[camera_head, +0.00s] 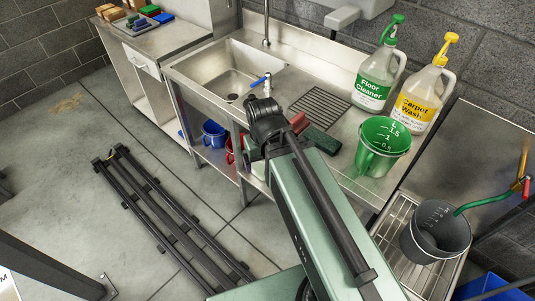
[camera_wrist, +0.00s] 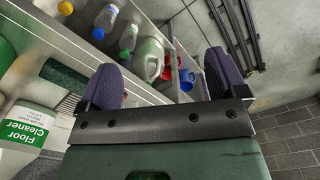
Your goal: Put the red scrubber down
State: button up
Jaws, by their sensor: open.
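A red block (camera_head: 299,122), which looks like the red scrubber, shows on the steel counter (camera_head: 340,183) in the head view, just right of my wrist. My arm hides part of it. A dark green pad (camera_head: 322,140) lies beside it. In the wrist view my gripper (camera_wrist: 163,80) has its two purple-padded fingers wide apart. Nothing is held between them. The red scrubber cannot be made out in the wrist view. My arm hides the fingers in the head view.
A sink (camera_head: 229,73) with a blue-handled tap is at the left. A floor cleaner bottle (camera_head: 376,78), a carpet wash bottle (camera_head: 421,95) and a green jug (camera_head: 380,147) stand at the right. A drain grid (camera_head: 320,103) lies behind my wrist.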

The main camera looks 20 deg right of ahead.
jog(key=shift+w, duration=0.1)
jog(key=c, duration=0.6)
jog(key=n+t+h+b, duration=0.5)
jog(key=n+h+b, duration=0.45)
jog(key=n, duration=1.45)
send_near(296, 118)
jog(key=b+x, duration=0.3)
jog(key=x, duration=0.2)
jog(key=shift+w+b, duration=0.25)
jog(key=shift+b, duration=0.1)
jog(key=shift+d, duration=0.15)
jog(key=b+x, duration=0.1)
jog(key=x, duration=0.1)
jog(key=b+x, duration=0.2)
jog(key=shift+f, duration=0.45)
jog(key=shift+w+d+f, duration=0.1)
jog(key=shift+w+d, duration=0.05)
jog(key=shift+d, duration=0.15)
